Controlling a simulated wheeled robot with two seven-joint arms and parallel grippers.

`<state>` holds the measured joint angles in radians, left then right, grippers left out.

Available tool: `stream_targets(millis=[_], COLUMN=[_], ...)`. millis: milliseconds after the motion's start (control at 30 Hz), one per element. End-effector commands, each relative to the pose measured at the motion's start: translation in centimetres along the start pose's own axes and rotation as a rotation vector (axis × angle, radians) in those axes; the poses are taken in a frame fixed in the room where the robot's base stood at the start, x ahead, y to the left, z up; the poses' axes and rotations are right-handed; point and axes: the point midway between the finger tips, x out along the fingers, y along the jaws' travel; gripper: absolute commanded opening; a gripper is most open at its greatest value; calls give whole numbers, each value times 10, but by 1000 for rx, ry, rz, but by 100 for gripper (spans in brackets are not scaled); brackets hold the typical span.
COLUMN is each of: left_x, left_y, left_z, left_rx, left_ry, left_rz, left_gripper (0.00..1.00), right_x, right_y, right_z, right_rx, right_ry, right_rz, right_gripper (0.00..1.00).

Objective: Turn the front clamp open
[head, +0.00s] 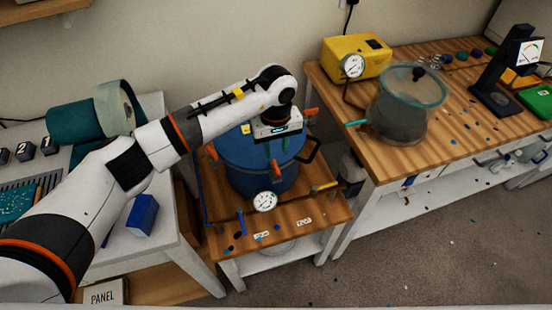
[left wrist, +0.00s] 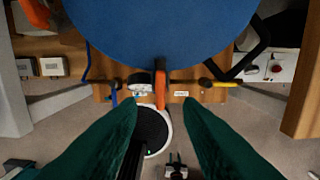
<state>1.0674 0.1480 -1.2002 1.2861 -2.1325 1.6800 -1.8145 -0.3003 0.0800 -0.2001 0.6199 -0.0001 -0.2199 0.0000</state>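The blue pressure pot (head: 236,160) stands on a small wooden table, with orange clamps around its rim. The front clamp (head: 249,171) is an orange handle at the pot's near side. In the left wrist view the front clamp (left wrist: 160,84) juts from the blue lid's (left wrist: 165,35) edge towards the bottom of the picture. My left gripper (head: 279,156) is over the lid's right part, with dark green fingers. In the left wrist view my left gripper (left wrist: 162,108) is open, its fingertips apart on either side of the clamp's line, with no contact visible. My right gripper is out of view.
A pressure gauge (head: 265,201) and a yellow-handled valve (head: 325,186) stick out at the pot's front. A black loop handle (head: 311,150) is on its right. The right bench holds a glass chamber (head: 405,108) and a yellow pump (head: 356,58). A blue block (head: 142,215) is at left.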

Motion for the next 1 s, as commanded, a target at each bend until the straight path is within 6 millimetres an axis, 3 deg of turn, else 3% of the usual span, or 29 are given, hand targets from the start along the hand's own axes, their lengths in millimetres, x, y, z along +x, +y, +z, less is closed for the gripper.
stream_targets(millis=[300,500,767,967,1000], left_x=[54,66,67,67,67], left_y=[-1,0,0,-1,-1], left_z=[-1,-1,-1,-1,-1], left_rx=[-1,0,1,0,0], left_ry=[4,1,1,1,1], left_rz=[-2,-2,-3,-3,-3], left_gripper=[33,33,33,0,0], right_x=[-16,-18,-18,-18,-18], right_y=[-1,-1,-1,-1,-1], right_z=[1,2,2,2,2], right_rx=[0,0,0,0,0], right_ry=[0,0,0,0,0], right_rz=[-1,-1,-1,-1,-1], right_gripper=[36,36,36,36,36])
